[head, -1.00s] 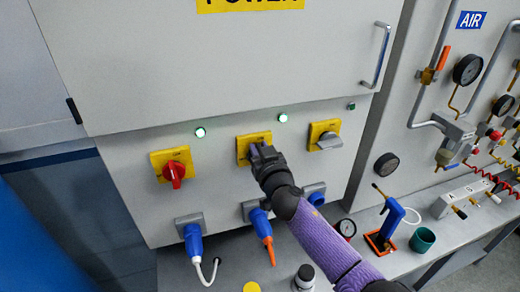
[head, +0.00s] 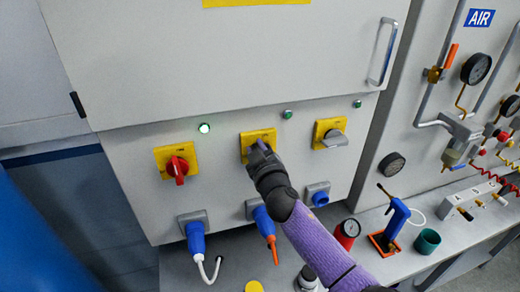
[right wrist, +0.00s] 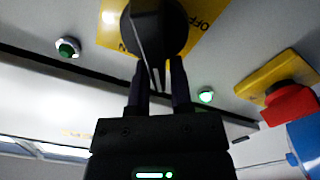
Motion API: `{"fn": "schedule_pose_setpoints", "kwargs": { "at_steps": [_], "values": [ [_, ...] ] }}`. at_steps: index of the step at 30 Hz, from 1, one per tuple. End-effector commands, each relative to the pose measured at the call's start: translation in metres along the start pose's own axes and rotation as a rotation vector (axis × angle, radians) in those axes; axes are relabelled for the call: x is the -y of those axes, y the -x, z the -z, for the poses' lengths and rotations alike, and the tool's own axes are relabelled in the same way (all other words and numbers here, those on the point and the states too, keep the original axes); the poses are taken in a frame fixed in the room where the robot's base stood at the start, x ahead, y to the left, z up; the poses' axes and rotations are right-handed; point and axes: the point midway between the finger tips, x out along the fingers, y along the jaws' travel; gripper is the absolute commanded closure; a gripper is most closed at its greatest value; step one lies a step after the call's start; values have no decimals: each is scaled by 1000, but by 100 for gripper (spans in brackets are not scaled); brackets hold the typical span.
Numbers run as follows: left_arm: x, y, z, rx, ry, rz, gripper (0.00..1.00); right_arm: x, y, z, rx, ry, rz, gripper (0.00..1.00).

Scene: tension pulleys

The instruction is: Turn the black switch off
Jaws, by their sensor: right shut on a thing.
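The black switch (right wrist: 158,25) is a round black knob on a yellow plate with "OFF" lettering, seen close up in the right wrist view. In the head view its yellow plate (head: 250,137) is the middle one on the grey cabinet, and the knob is mostly hidden behind my gripper. My right gripper (head: 260,152) is shut on the knob's grip; its two fingers (right wrist: 158,82) lie on either side of it in the right wrist view. The indicator light (head: 287,114) above the middle switch is dark. My left gripper is not in view.
A red switch (head: 177,168) is at left, under a lit green light (head: 204,128). A grey switch (head: 334,138) is at right, under a dark light (head: 357,104). Sockets with a blue plug (head: 194,238) and an orange-tipped plug (head: 266,222) sit below. A bench with tools stands right.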

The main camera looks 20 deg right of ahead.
Motion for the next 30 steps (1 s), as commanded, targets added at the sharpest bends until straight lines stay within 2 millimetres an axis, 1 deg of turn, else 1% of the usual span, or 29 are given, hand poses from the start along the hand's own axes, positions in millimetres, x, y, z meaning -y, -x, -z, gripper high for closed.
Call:
{"fn": "schedule_pose_setpoints", "kwargs": {
  "at_steps": [18,24,30],
  "values": [
    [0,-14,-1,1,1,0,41,19,0,-7,2,581,2,100],
    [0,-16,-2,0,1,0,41,23,0,-10,2,744,3,100],
    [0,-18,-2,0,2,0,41,25,0,-13,2,868,3,100]
  ]
}}
